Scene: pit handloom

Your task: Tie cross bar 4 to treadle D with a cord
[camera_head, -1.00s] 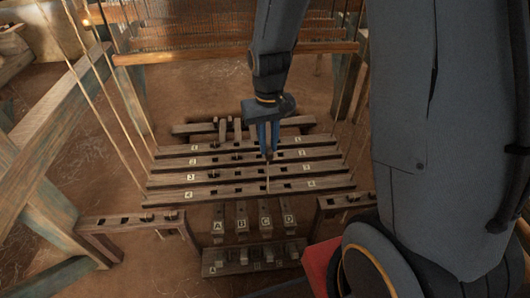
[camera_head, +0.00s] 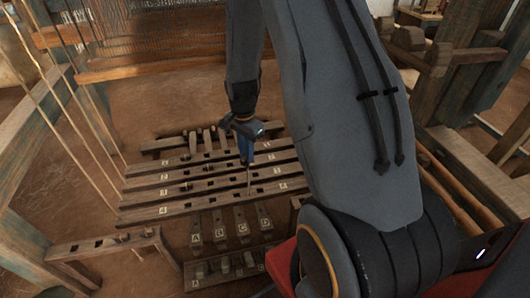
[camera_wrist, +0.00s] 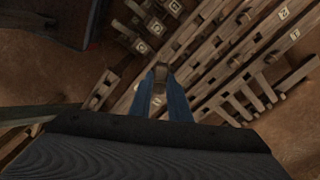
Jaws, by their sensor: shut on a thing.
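Cross bar 4 is the nearest of the slotted dark bars, with a "4" label near each end. Treadle D (camera_head: 265,223) is the rightmost of the lettered treadles in front of it.
Treadles A (camera_head: 195,239), B (camera_head: 219,234) and C (camera_head: 242,229) stand left of D. A slotted block (camera_head: 225,267) lies in front of them. A low wooden stand (camera_head: 100,248) is at left, and loom posts and slanting cords rise behind it. Bare earth floor lies around.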

